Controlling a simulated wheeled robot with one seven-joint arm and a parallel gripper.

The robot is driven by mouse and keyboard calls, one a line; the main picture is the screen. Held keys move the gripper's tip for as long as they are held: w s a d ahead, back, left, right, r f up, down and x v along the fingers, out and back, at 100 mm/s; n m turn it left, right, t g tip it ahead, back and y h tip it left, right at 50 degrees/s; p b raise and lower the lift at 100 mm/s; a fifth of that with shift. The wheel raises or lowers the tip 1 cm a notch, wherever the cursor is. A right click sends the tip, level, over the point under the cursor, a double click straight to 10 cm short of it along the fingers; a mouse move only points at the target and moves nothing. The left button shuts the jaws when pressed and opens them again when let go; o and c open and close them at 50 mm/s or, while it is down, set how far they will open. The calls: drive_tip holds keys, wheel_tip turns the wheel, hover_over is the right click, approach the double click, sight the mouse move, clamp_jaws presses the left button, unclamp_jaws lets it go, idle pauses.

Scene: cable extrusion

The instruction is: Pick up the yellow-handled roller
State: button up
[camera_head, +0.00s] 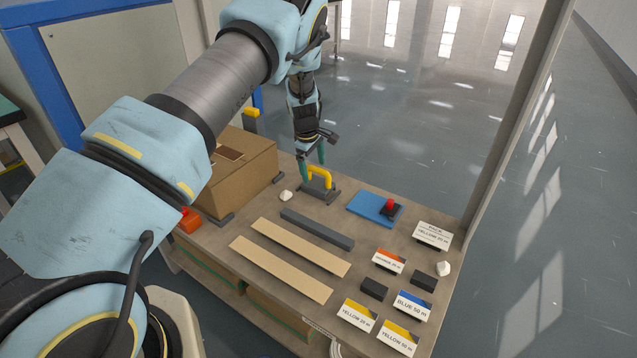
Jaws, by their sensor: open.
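The yellow-handled roller (320,178) stands near the back edge of the wooden table, its yellow arched handle upright over a dark grey base. My gripper (312,166) points down at the roller, with its two teal fingers apart. One finger is at the left of the handle and the other is just behind it. The fingertips are close to the handle, but I cannot tell whether they touch it. No thing shows held between the fingers.
A cardboard box (243,168) stands left of the roller. A blue plate (365,205) with a red-topped piece is to the right. A grey bar (317,230) and two tan strips (300,245) lie in front. Label cards (411,304) stand at the right. An upright post (515,120) rises at the table's right edge.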

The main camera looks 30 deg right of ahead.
sight(317, 183)
drive_tip(key=shift+w+d+f+p, duration=0.15)
drive_tip(key=shift+d+f, duration=0.1)
drive_tip(key=shift+f, duration=0.75)
drive_tip(key=shift+d+f+p, duration=0.1)
drive_tip(key=shift+d+f, duration=0.1)
drive_tip(key=shift+f, duration=0.85)
drive_tip(key=shift+w+d+f+p, duration=0.15)
drive_tip(key=shift+d+f, duration=0.1)
drive_tip(key=shift+f, duration=0.75)
